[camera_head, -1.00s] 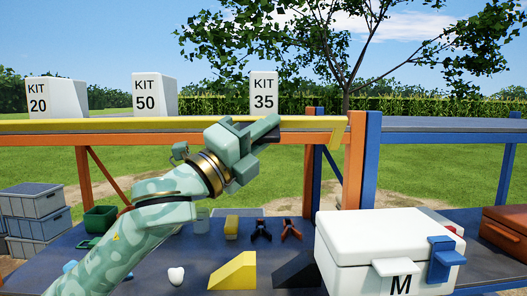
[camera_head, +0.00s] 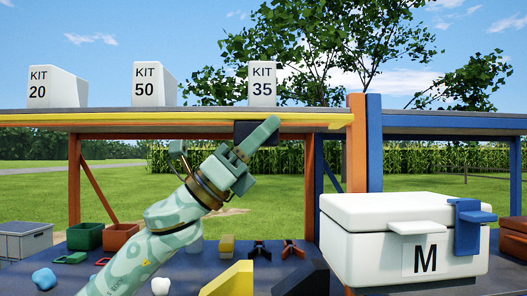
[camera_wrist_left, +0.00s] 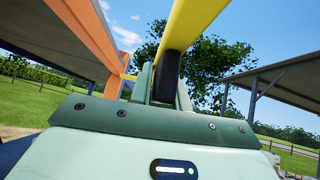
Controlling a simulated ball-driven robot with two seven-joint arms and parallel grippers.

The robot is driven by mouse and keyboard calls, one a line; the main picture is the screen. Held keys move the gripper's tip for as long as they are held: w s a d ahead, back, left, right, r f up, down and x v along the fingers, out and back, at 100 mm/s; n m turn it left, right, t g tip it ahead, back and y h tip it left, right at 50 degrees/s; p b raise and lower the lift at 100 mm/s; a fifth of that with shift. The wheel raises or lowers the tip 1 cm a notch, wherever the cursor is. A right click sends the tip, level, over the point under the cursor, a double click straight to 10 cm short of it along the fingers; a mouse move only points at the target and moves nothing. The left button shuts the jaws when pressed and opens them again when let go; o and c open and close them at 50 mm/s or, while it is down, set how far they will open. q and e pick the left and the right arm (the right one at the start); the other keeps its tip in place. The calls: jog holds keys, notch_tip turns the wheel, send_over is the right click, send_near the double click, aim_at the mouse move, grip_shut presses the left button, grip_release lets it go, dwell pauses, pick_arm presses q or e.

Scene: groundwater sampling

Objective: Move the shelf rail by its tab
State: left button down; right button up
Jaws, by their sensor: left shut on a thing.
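The yellow shelf rail (camera_head: 200,120) runs along the front of the shelf, below its grey top edge. It also crosses the top of the left wrist view (camera_wrist_left: 190,25). Its dark tab (camera_wrist_left: 167,75) is between the two fingers of my left gripper (camera_wrist_left: 165,82). In the head view my left gripper (camera_head: 258,138) reaches up to the rail below the KIT 35 box, shut on the tab, part of which shows dark behind the fingers. My right gripper is in neither view.
White boxes KIT 20 (camera_head: 50,87), KIT 50 (camera_head: 153,83) and KIT 35 (camera_head: 262,84) stand on the shelf. An orange post (camera_head: 356,150) rises right of the gripper. A white M case (camera_head: 400,240) and several small items occupy the dark table (camera_head: 300,263) below.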

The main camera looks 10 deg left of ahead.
pick_arm(q)
jog(key=shift+w+f+m+g+h+b, duration=0.15)
jog(key=shift+m+g+h+b, duration=0.15)
jog(key=shift+m+g, duration=0.4)
jog(key=shift+s+f+m+g+h+b, duration=0.1)
jog(key=shift+f+m+g+h+b, duration=0.1)
jog(key=shift+m+g+b, duration=0.35)
jog(key=shift+r, duration=0.1)
jog(key=c, duration=1.4)
grip_release()
jog(key=shift+c, duration=0.2)
jog(key=shift+w, duration=0.1)
jog(key=b+v, duration=0.4)
jog(key=v, duration=1.2)
